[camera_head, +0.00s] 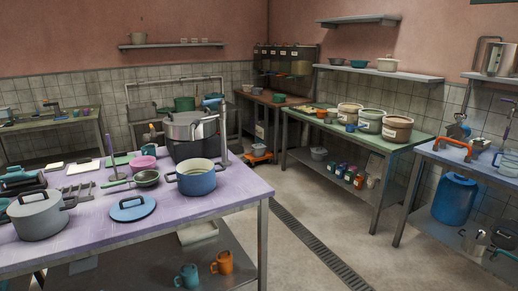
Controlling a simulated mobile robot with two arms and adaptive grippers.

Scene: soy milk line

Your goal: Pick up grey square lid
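I cannot make out a grey square lid for certain. A pale, flat, square-edged piece (197,232) lies on the lower shelf of the purple table (235,188), partly hidden under the tabletop. A round blue lid (132,208) with a dark handle lies flat on the tabletop. A grey pot (39,215) stands to its left with a round grey lid on it. A blue pot (196,177), apparently open, stands to its right. Neither of my grippers shows in this view.
An orange mug (222,262) and a teal mug (187,276) stand on the purple table's lower shelf. A green table (388,148) with several tubs and a blue table (478,160) stand at right. Open floor (345,222) with a drain grate (318,246) lies between.

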